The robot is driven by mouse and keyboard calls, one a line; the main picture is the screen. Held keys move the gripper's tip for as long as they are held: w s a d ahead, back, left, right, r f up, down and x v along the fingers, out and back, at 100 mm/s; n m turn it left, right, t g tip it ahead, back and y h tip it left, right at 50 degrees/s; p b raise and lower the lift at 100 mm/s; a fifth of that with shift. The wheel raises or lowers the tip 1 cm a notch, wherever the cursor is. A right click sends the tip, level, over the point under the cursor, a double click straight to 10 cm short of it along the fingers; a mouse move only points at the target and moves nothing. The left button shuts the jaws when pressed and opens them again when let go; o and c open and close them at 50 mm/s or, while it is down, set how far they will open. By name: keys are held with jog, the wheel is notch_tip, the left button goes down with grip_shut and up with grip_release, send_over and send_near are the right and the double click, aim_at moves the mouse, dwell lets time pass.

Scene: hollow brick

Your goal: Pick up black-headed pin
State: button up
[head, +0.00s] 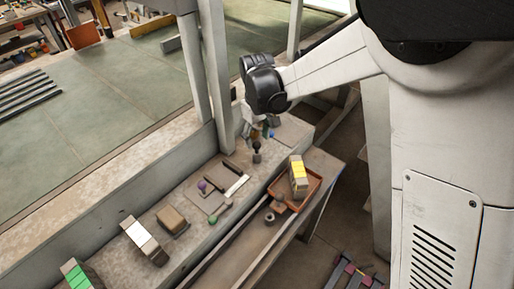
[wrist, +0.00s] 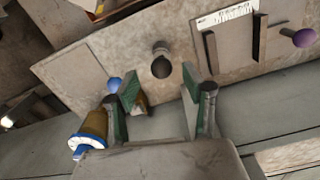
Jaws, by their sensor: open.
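The black-headed pin (head: 257,147) appears in the head view as a small dark-topped piece on the stone ledge, just below my gripper (head: 257,125). In the wrist view a round grey and dark piece, likely the same pin (wrist: 161,66), sits on a flat plate beyond the fingertips. My gripper (wrist: 159,82) is open, with green pads on both fingers and nothing between them. The pin lies roughly centred between the two fingers and looks apart from both. The exact height gap cannot be told.
A purple ball (wrist: 298,38) and a white-labelled piece (wrist: 226,15) lie right of the pin. A brown blue-ended object (wrist: 92,132) is close to the left finger. An orange tray (head: 313,190) holds a yellow-marked block (head: 298,175). A post (head: 214,75) rises behind the ledge.

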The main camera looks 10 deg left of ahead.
aim_at(257, 152)
notch_tip(257, 152, down, 5)
jog(key=shift+s+r+p, duration=0.1)
jog(key=shift+s+p, duration=0.05)
jog(key=shift+p, duration=0.35)
grip_shut()
